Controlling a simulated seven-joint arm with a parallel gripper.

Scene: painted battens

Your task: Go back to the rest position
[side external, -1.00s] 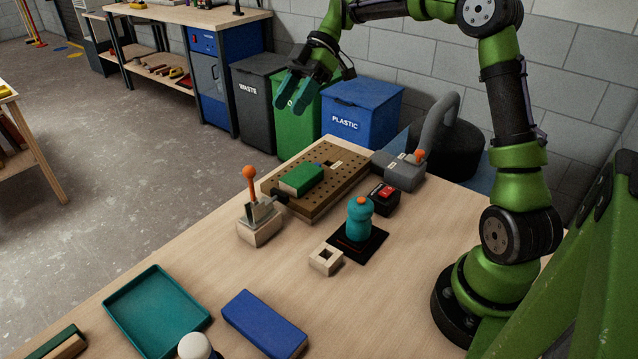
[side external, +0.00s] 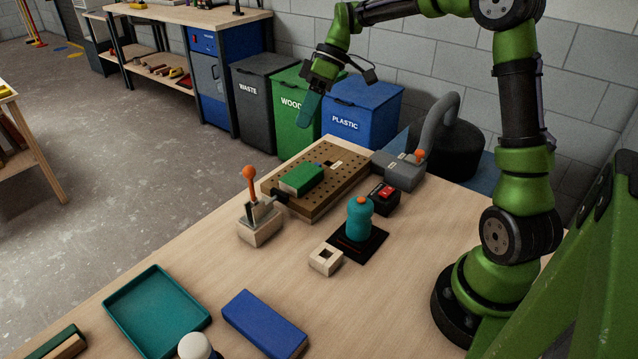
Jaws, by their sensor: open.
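My gripper (side external: 310,108) hangs in the air above the far end of the workbench, in front of the green bin in the picture. It is open, and I see nothing between its fingers. It points downward and touches nothing. One finger mostly hides the other from this side. Below it, a green block (side external: 301,179) lies on a brown board with holes (side external: 335,176).
The wooden bench top (side external: 215,271) carries an orange-handled lever clamp (side external: 257,210), a teal knobbed tool (side external: 359,222), a small square wooden block (side external: 326,259), a teal tray (side external: 157,312), a blue block (side external: 264,323) and a grey machine with a hose (side external: 401,168).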

